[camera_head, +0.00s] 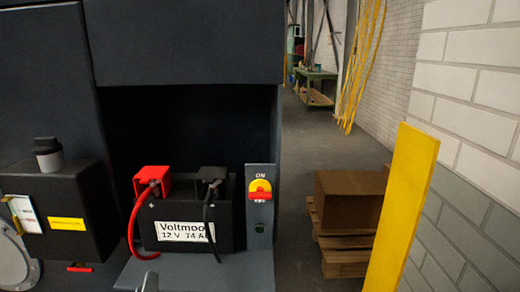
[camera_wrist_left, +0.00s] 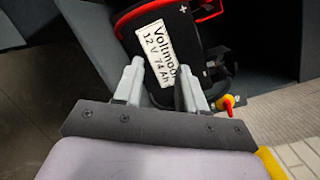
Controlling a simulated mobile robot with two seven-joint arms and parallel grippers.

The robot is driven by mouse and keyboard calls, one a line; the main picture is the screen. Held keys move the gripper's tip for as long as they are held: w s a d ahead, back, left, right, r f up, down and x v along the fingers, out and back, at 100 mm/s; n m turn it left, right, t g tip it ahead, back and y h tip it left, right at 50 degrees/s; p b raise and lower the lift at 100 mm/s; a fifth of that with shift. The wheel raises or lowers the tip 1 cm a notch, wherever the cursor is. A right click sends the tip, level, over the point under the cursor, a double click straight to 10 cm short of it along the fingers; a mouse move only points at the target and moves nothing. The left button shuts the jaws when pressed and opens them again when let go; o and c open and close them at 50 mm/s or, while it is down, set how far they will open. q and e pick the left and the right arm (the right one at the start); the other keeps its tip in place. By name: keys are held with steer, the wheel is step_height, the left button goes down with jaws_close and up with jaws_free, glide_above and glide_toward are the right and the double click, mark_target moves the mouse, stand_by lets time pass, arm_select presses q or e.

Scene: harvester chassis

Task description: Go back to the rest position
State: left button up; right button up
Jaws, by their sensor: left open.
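In the head view only a grey tip of my left gripper (camera_head: 148,282) shows at the bottom edge, below and in front of the battery. In the left wrist view my left gripper (camera_wrist_left: 160,88) is open, its two grey fingers apart with nothing held between them. The black battery (camera_head: 190,212) with the "Voltmoo… 12 V 74 A" label stands in the dark chassis recess. It also shows beyond the fingers in the left wrist view (camera_wrist_left: 180,25). My right gripper is in neither view.
A red and yellow switch (camera_head: 260,188) sits on a grey panel right of the battery. A red cable (camera_head: 133,215) and a black cable hang in front. A yellow post (camera_head: 403,205) and a pallet with a carton (camera_head: 350,200) stand right. Grey floor (camera_head: 308,150) lies between.

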arm_select(q)
steer(key=s+a+f+n+g+h, duration=0.15)
steer(key=s+f+n+g, duration=0.3)
steer(key=f, duration=0.55)
steer(key=s+a+f+n+g+h, duration=0.25)
steer(key=s+f+n, duration=0.2)
steer(key=s, duration=0.45)
steer(key=s+a+f+n+g+h, duration=0.1)
steer(key=s+a+f+n+h, duration=0.2)
steer(key=s+n, duration=0.45)
steer(key=d+f+n+t+y, duration=0.1)
steer(key=d+n, duration=0.2)
steer(key=d, duration=0.7)
steer(key=shift+s+d, duration=0.2)
steer(key=shift+d, duration=0.15)
steer(key=shift+n, duration=0.25)
